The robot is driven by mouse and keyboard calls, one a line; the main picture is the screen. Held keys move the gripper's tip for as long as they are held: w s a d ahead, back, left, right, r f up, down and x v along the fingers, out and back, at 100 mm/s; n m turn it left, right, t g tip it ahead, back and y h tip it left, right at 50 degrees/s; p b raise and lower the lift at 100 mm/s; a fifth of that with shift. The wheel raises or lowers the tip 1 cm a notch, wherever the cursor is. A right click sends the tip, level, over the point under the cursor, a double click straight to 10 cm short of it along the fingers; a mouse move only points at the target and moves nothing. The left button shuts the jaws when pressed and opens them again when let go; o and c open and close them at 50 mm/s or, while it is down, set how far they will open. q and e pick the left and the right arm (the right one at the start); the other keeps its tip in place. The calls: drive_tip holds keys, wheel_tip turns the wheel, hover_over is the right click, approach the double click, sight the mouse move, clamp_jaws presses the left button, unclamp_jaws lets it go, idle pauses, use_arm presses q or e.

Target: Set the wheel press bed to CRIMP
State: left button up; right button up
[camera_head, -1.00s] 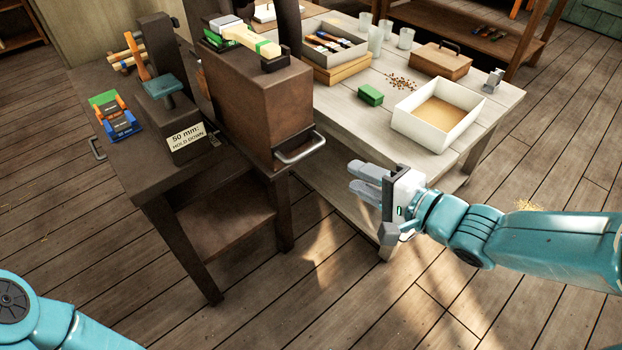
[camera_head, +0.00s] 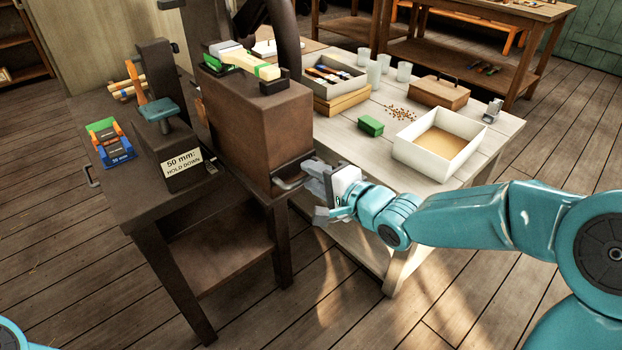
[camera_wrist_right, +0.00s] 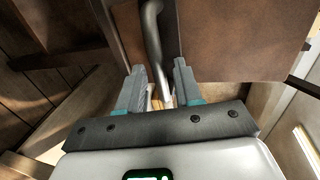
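The press (camera_head: 245,125) is a brown block on a dark bench, with a dark curved part (camera_head: 285,30) rising behind it. A metal bar handle (camera_head: 290,183) sticks out low on its front face. My right gripper (camera_head: 308,181) is at this handle, coming from the right. In the right wrist view, the handle (camera_wrist_right: 155,45) runs between the two separated fingers (camera_wrist_right: 160,85), with gaps visible beside it. Whether a finger touches it I cannot tell. No CRIMP marking is readable. My left gripper is outside the view.
A smaller press with a teal pad (camera_head: 160,108) and a sign reading "50 mm: HOLD DOWN" (camera_head: 183,163) stands left on the bench. A pale table (camera_head: 350,150) behind holds a white box (camera_head: 438,142), a green block (camera_head: 370,126) and glasses. Floor in front is clear.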

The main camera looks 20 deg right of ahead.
drive_tip(key=shift+w+a+f, duration=0.1)
drive_tip(key=shift+w+a, duration=0.1)
drive_tip(key=shift+w, duration=0.35)
clamp_jaws()
drive_tip(key=shift+w, duration=0.1)
